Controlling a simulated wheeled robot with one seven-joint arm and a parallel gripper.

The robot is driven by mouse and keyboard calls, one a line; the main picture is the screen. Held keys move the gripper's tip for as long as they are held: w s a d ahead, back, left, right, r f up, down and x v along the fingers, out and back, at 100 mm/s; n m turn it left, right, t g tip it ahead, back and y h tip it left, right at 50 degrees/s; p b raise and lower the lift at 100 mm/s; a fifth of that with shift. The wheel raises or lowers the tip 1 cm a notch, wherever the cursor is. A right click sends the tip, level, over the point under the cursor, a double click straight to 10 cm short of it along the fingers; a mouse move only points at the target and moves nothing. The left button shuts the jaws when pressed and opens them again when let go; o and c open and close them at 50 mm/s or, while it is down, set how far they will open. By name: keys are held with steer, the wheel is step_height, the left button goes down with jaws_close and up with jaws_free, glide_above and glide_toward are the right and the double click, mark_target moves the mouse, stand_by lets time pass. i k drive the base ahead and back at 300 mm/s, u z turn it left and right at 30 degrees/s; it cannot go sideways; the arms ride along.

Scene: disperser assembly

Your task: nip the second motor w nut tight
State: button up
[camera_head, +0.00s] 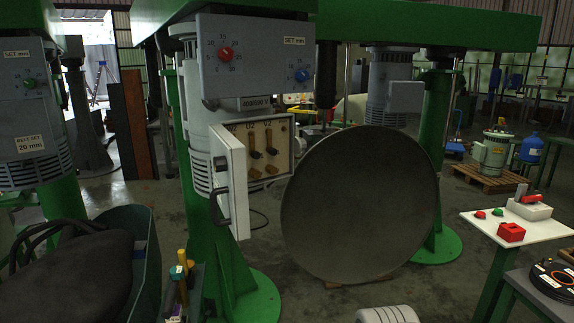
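The motor (205,140) hangs on a green column left of centre, with a grey control box (255,60) above. Its terminal box (262,145) has its white door (229,180) swung open. Inside, several brass terminals with nuts (271,152) stand on a beige panel. Labels above them read U2 and V2; the left one is partly cut off by the door. I cannot tell which nut is the w nut, nor how tight any is. A second motor (393,85) is behind the large disc.
A large grey disc (360,205) stands right of the open door. A white-topped table (525,225) at right holds red and green buttons and a red-handled switch. A dark green bin (147,265) and tools with coloured handles (180,275) are lower left.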

mark_target(270, 169)
steer(key=u, duration=0.55)
steer(key=i, duration=0.85)
steer(key=u, duration=0.8)
